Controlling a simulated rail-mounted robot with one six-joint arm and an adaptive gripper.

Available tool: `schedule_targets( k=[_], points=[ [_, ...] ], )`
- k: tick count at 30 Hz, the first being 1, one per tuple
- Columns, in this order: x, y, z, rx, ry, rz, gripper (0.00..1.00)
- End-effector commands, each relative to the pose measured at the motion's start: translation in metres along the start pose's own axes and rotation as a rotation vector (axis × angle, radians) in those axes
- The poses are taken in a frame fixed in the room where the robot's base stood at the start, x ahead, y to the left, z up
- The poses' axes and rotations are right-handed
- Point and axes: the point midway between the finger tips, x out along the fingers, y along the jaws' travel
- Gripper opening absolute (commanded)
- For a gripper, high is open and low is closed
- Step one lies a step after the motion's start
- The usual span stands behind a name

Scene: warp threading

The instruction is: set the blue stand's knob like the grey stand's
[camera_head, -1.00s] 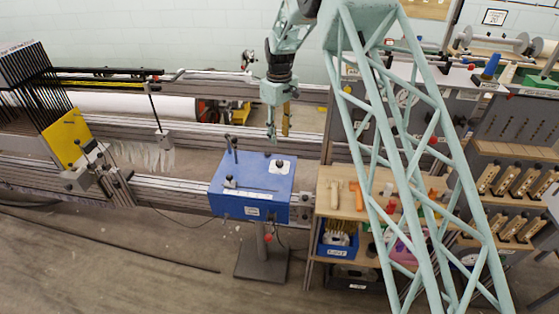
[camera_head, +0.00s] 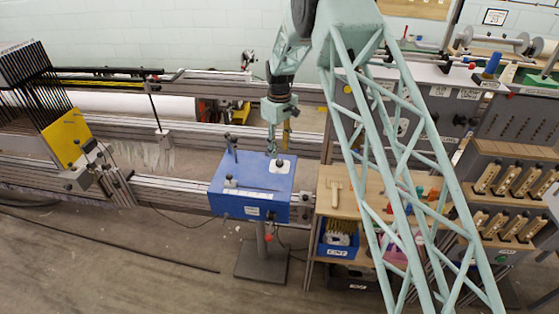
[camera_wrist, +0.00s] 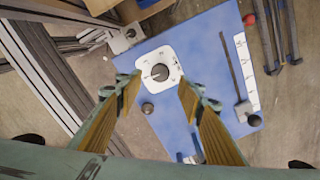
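The blue stand (camera_head: 250,204) is a blue box on a grey post at the middle of the head view. A white dial plate with a dark round knob (camera_head: 279,166) is on its top. In the wrist view the knob (camera_wrist: 160,72) and its plate show large, just beyond the fingertips. My gripper (camera_head: 271,153) points down above the box, close to the dial. In the wrist view my gripper (camera_wrist: 157,88) is open, its two fingers apart, with nothing between them. The knob's exact setting is too small to read. I cannot surely pick out the grey stand.
A slider (camera_wrist: 243,106) and a small dark knob (camera_wrist: 147,108) are also on the blue top. Metal rails (camera_head: 165,190) run behind the box. A wooden shelf (camera_head: 345,208) with tools is to the right. A grey panel with black knobs (camera_head: 461,120) stands further right.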

Motion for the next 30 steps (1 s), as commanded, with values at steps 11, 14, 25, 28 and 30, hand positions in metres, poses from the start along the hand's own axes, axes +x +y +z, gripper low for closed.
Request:
schedule_targets(
  k=[11,14,25,28,30],
  points=[
    [0.046,0.000,0.000,0.000,-0.001,-0.001,0.35],
    [0.053,0.000,0.000,0.000,0.000,0.000,0.35],
    [0.060,0.000,0.000,0.000,0.000,0.000,0.35],
    [0.060,0.000,0.000,0.000,0.000,0.000,0.35],
    [0.060,0.000,0.000,0.000,0.000,0.000,0.31]
  ],
)
